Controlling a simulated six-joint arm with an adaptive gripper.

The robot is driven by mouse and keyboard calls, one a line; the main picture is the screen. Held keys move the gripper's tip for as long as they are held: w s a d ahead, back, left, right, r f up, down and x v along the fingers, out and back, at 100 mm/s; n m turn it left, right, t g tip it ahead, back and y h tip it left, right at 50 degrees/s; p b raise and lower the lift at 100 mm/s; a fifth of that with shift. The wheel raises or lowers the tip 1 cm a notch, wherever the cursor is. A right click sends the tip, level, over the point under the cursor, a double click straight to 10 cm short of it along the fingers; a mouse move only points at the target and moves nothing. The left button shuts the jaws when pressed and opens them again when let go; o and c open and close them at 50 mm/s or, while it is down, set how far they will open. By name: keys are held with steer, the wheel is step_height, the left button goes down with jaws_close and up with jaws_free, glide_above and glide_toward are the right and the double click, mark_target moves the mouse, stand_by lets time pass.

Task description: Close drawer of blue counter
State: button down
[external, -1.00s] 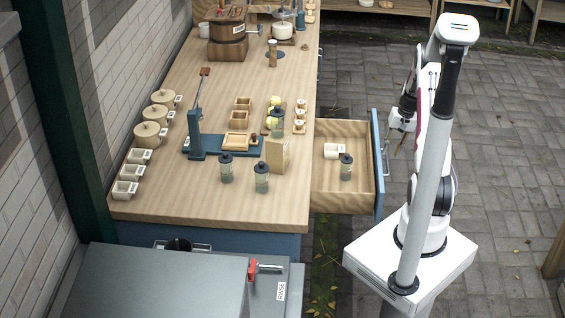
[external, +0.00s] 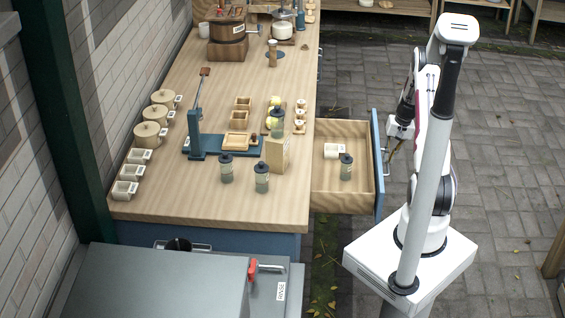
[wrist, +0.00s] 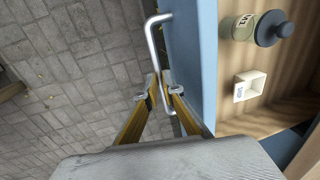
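The drawer (external: 327,186) of the blue counter (external: 230,240) is pulled out to the right, with a blue front panel (external: 378,165). A metal bar handle (wrist: 152,42) is on its front; in the wrist view it runs past my fingertips. My gripper (wrist: 162,88) points at the drawer front from outside, its two fingers on either side of the bar with a small gap between them. I cannot tell whether they touch it. In the external view my gripper (external: 389,152) is small and partly blurred beside the handle.
A dark-lidded jar (external: 346,168) and a white labelled box (external: 333,150) sit in the drawer. The wooden countertop (external: 220,195) holds jars, cups and a lever press. Paved floor (wrist: 70,80) outside the drawer is clear.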

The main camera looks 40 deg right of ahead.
steer(key=w+a, duration=1.6)
steer(key=shift+w+a, duration=0.15)
stand_by(0.5)
steer(key=c, duration=2.2)
jaws_free()
steer(key=shift+o, duration=0.2)
steer(key=shift+r, duration=0.15)
step_height(320, 180, up, 12)
steer(key=s+d, duration=0.1)
steer(key=shift+s+d+f, duration=0.25)
steer(key=shift+s+d, duration=0.05)
steer(key=shift+c, duration=0.4)
